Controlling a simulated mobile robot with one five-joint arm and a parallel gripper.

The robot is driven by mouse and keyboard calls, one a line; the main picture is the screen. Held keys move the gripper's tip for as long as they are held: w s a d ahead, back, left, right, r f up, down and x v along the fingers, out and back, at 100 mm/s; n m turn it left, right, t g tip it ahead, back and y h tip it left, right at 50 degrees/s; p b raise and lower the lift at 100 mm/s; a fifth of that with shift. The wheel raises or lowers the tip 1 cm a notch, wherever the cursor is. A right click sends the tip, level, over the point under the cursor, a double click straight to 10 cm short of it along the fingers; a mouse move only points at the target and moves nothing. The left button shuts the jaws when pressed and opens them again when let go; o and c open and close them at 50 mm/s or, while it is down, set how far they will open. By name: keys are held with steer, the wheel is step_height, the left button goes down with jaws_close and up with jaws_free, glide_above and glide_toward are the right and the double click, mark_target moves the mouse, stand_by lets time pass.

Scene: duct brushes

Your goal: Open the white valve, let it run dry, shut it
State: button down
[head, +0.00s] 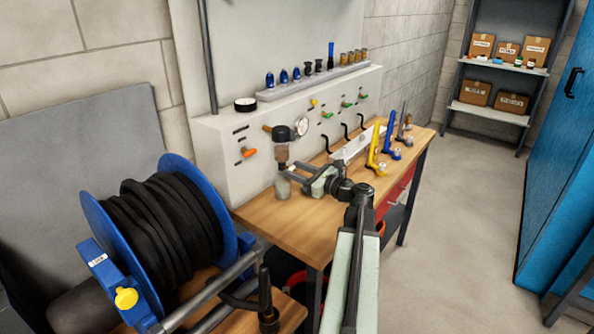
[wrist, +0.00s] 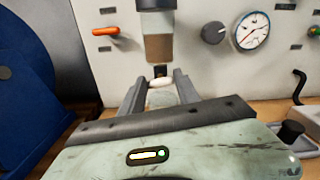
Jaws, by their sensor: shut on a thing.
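The filter unit with a dark cap and brownish bowl (head: 282,150) hangs at the left part of the grey panel. Its bowl also shows in the wrist view (wrist: 159,47). The small white valve (wrist: 162,82) is under the bowl, between my fingertips. My gripper (head: 290,171) reaches in from the right just below the bowl and is shut on the valve. The fingers (wrist: 163,83) hide its sides. A clear jar (head: 283,188) stands on the bench under it. Whether anything drips cannot be seen.
An orange lever (wrist: 104,31) and a round gauge (wrist: 252,30) are on the panel on either side of the bowl. A blue hose reel (head: 165,235) stands left of the wooden bench (head: 270,228). Yellow, blue and grey tools (head: 376,150) stand to the right.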

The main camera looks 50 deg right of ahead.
steer(key=n, duration=0.4)
steer(key=shift+f+n, duration=0.1)
steer(key=shift+n, duration=0.2)
steer(key=shift+s+a+f+n, duration=0.1)
steer(key=shift+f+n, duration=0.05)
steer(key=shift+n, duration=2.55)
steer(key=shift+a+f+n, duration=0.1)
steer(key=shift+n, duration=2.6)
steer(key=c, duration=0.9)
jaws_free()
